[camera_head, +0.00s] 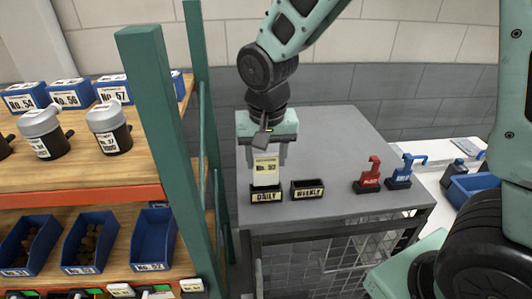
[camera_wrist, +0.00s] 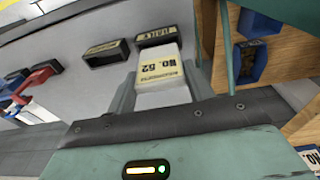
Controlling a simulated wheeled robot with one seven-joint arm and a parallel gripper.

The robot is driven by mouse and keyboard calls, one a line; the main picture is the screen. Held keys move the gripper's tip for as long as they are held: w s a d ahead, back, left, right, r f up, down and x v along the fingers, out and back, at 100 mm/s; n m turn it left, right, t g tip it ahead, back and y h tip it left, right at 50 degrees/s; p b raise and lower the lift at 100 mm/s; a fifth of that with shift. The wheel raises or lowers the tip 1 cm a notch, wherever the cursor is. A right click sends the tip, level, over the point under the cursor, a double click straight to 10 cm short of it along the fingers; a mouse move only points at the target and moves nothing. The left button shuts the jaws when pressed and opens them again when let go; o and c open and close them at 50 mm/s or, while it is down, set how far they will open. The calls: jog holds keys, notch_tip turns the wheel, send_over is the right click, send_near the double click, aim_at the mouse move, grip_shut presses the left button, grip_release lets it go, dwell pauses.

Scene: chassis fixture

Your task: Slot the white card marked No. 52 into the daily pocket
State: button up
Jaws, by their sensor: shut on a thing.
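The white card (camera_head: 266,170) marked No. 52 is upright, and my gripper (camera_head: 267,158) is shut on its upper part. The card's lower edge is at the black daily pocket (camera_head: 266,193), which has a yellow DAILY label. I cannot tell from the head view whether the edge is inside the pocket or just above it. In the wrist view the card (camera_wrist: 162,68) sticks out from between the fingers, with the daily pocket (camera_wrist: 157,37) just beyond its far end.
The weekly pocket (camera_head: 308,190) stands close to the right of the daily one on the grey table (camera_head: 325,135). A red device (camera_head: 369,174) and a blue device (camera_head: 402,173) stand farther right. A shelf with a green post (camera_head: 160,150) and blue bins is on the left.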

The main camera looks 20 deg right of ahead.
aim_at(266, 183)
jog(key=shift+f+b, duration=1.4)
jog(key=shift+f, duration=0.45)
jog(key=o, duration=1)
jog(key=shift+o, duration=0.2)
jog(key=shift+r, duration=0.1)
notch_tip(266, 183, up, 17)
jog(key=s+b, duration=0.2)
jog(key=b, duration=0.1)
jog(key=shift+a, duration=0.35)
jog(key=s+a+f+n+b, duration=0.2)
jog(key=s+f+n, duration=0.1)
jog(key=s+f, duration=0.3)
jog(key=s+a+f+n+g+b, duration=0.1)
jog(key=s+f+n, duration=0.3)
jog(key=f, duration=0.5)
jog(key=s+a+f+n+y+b, duration=0.1)
jog(key=s+f+n, duration=0.3)
jog(key=s+f, duration=0.4)
jog(key=shift+a+b, duration=0.8)
